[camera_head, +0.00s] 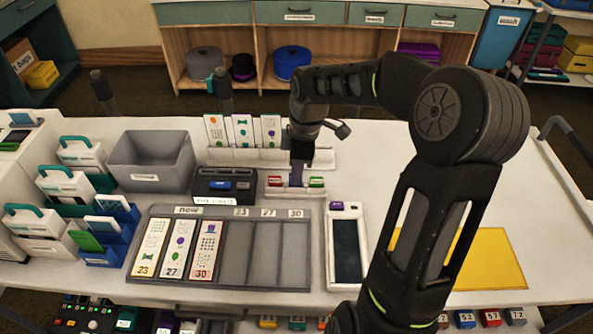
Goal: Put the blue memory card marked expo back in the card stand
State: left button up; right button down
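A small white card stand (275,190) stands near the middle of the table. A red card (275,181) is at its left and a green card (316,182) at its right. My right gripper (297,178) reaches down from above into the middle of the stand, between these two cards. Its fingers and wrist hide that slot. I cannot make out a blue card marked expo, nor whether the fingers are closed on one. A black card reader (233,197) left of the stand has a label reading "no card" and blue patches on top. My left gripper is out of view.
A grey bin (150,178) stands left. A rack of upright cards (222,154) is behind; a yellow mat (490,262) lies right.

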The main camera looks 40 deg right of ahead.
jog(key=shift+f, duration=0.35)
dwell(0.3)
jog(key=c, duration=1.5)
grip_release()
jog(key=shift+c, duration=0.2)
jog(key=shift+s+d+r+b, duration=0.1)
jog(key=shift+r+b, duration=0.05)
jog(key=shift+r, duration=1.15)
jog(key=shift+s+d+r+b, duration=0.1)
jog(key=shift+s+d+r, duration=0.05)
jog(key=shift+r, duration=1.15)
jog(key=shift+s+d+r+b, duration=0.1)
jog(key=shift+r+b, duration=0.05)
jog(key=shift+r, duration=1.15)
